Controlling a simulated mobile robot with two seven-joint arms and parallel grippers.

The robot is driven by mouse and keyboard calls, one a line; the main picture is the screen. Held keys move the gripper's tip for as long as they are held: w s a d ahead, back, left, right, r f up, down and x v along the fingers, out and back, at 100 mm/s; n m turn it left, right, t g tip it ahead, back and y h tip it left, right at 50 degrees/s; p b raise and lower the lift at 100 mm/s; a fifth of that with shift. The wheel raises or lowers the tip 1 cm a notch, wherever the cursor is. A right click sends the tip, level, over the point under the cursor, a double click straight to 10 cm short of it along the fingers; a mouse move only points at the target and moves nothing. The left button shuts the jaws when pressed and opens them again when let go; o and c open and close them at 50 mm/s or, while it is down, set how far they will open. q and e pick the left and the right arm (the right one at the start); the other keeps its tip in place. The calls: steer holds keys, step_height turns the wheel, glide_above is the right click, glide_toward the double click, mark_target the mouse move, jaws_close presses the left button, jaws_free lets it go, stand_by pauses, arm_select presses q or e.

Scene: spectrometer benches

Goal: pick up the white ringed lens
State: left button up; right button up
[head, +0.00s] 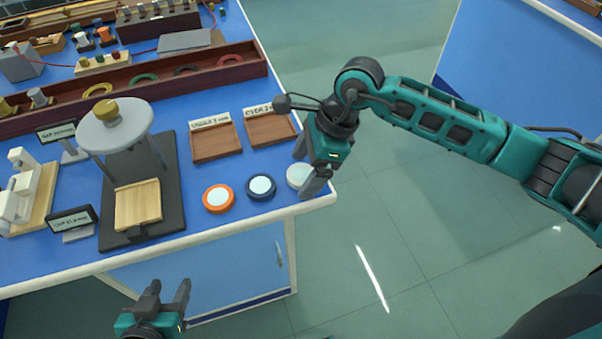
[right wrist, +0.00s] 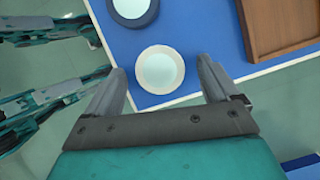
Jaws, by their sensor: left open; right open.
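The white ringed lens (head: 298,175) lies flat on the blue bench near its front right corner. My right gripper (head: 308,177) is open at the lens and partly covers it in the head view. In the right wrist view the lens (right wrist: 160,69) lies just ahead of and between the spread fingertips (right wrist: 162,72). I cannot tell whether a finger touches it. My left gripper (head: 169,289) is open and empty, in front of the bench's front edge.
A dark blue ringed lens (head: 261,187) and an orange ringed lens (head: 218,198) lie to the left. Two wooden trays (head: 216,155) (head: 270,140) sit behind. A press-like stand (head: 172,205) stands further left. The bench edge is close on the right.

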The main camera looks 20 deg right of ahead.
steer(key=shift+c, duration=0.4)
steer(key=c, duration=1.1)
